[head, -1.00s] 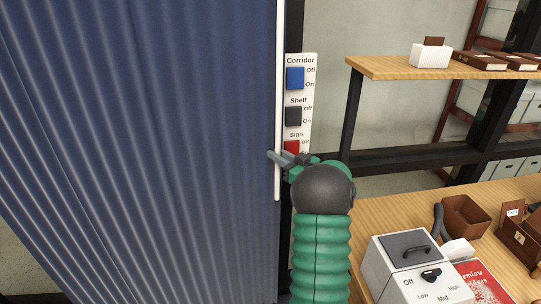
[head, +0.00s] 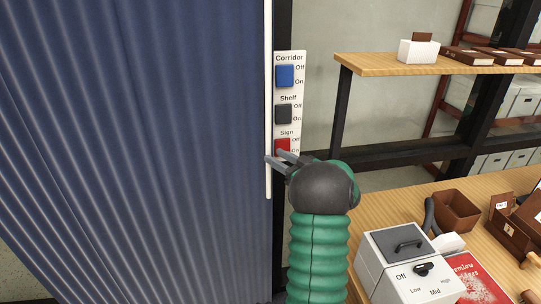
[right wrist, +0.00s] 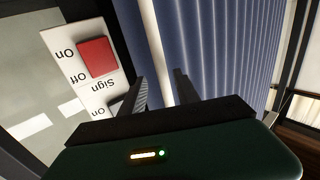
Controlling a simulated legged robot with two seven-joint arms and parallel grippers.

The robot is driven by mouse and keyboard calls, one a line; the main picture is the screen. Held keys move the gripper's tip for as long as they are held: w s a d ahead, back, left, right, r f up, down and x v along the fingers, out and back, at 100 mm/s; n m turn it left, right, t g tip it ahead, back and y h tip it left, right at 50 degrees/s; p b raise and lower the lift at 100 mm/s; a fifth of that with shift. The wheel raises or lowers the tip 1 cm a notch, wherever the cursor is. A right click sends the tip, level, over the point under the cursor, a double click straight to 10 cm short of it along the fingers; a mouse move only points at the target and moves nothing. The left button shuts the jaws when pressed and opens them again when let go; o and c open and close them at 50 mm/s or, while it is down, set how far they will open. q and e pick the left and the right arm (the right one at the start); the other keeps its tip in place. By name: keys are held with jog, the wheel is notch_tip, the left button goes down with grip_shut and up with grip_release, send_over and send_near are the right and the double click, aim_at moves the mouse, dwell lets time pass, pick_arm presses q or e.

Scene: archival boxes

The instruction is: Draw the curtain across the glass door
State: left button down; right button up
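The blue curtain (head: 130,150) hangs in pleats across the left half of the head view, and what lies behind it is hidden. A white pull rod (head: 268,90) runs down its right edge, beside the switch panel. My right gripper (head: 274,157) is at the lower part of the rod, with its fingers spread. In the right wrist view the fingers (right wrist: 160,88) stand apart, with the white rod (right wrist: 157,45) showing between them and the curtain (right wrist: 215,50) beyond. I cannot tell whether a finger touches the rod. My left gripper is not in view.
A switch panel (head: 289,100) with Corridor, Shelf and Sign switches is just right of the rod, close to my fingers. A wooden shelf (head: 380,64) and a wooden table (head: 395,208) stand at the right. The table holds a white control box (head: 405,270) and brown boxes (head: 457,210).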

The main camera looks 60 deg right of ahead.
jog(key=v, duration=1.3)
jog(key=shift+s+b, duration=0.15)
jog(key=shift+b, duration=0.25)
jog(key=shift+d+f, duration=0.1)
jog(key=w+g+h, duration=0.1)
jog(key=w, duration=1)
jog(key=w+a+f+g+y+p, duration=0.15)
jog(key=w+a+f+g, duration=0.5)
jog(key=w+a, duration=0.75)
jog(key=s+a+f+g+y+p, duration=0.1)
jog(key=a+f, duration=0.2)
jog(key=a, duration=0.4)
jog(key=s+a+f+g+y, duration=0.1)
jog(key=a+f, duration=0.3)
jog(key=a, duration=0.4)
jog(key=s+a+f+n+g+y, duration=0.1)
jog(key=s+a+f+g, duration=0.1)
jog(key=s+a, duration=0.3)
jog(key=s+a+f+n+g+y, duration=0.2)
jog(key=s+a, duration=0.4)
jog(key=a, duration=0.5)
jog(key=shift+a+f+n+g+p, duration=0.35)
jog(key=shift+f+g+p, duration=0.1)
jog(key=shift+g, duration=0.1)
